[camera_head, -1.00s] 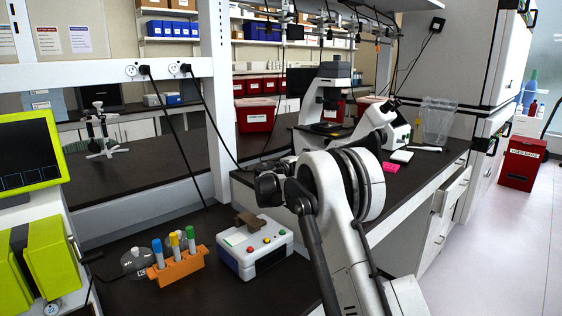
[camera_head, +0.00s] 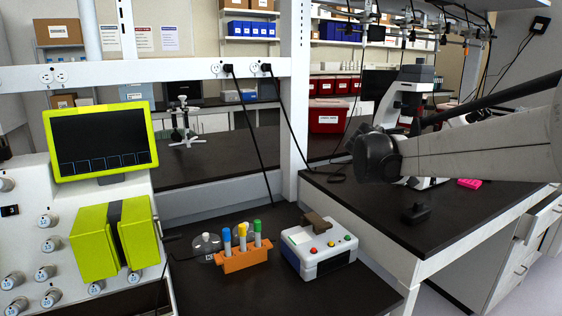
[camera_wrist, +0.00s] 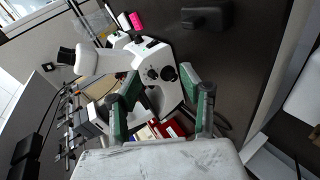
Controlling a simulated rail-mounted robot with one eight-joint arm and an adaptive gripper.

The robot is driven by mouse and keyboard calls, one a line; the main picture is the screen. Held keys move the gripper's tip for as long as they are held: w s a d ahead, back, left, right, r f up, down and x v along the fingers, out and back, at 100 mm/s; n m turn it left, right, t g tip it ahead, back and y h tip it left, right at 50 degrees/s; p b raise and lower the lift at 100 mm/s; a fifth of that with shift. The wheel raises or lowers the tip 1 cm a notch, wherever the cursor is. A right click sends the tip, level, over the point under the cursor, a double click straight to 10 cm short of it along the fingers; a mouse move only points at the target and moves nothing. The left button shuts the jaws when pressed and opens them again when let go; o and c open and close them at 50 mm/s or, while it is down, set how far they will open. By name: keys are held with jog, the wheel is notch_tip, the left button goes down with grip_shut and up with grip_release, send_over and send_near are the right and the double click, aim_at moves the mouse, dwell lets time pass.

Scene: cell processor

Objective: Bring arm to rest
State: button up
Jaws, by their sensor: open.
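My gripper (camera_wrist: 158,88) shows in the wrist view with its two green-padded fingers spread apart. Nothing is between them; a white microscope (camera_wrist: 150,62) shows beyond the fingers, at a distance I cannot tell. In the head view my arm (camera_head: 480,152) reaches in from the right edge, raised in front of the right bench, with its dark joint near the picture's middle right. I cannot make out my gripper in the head view.
A microscope (camera_head: 408,92) stands on the right bench (camera_head: 350,200), partly behind my arm. A small black block (camera_head: 416,212) lies there too. An orange tube rack (camera_head: 245,260) and a white-blue button box (camera_head: 318,250) sit on the lower bench. A green-framed screen (camera_head: 102,142) is at left.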

jog(key=s+a+f+m+y, duration=0.1)
jog(key=s+a+f+y, duration=0.2)
jog(key=s, duration=1)
jog(key=s+a+f+m+y, duration=0.2)
jog(key=s+a, duration=0.5)
jog(key=s, duration=0.5)
jog(key=s+a+f+m+y, duration=0.1)
jog(key=s+a+f+y, duration=0.3)
jog(key=s, duration=0.9)
notch_tip(320, 180, down, 3)
jog(key=shift+s+a+r+m+y+p, duration=0.2)
jog(key=shift+s+a+m+y+p, duration=0.2)
jog(key=shift+a, duration=0.3)
jog(key=shift+c, duration=0.5)
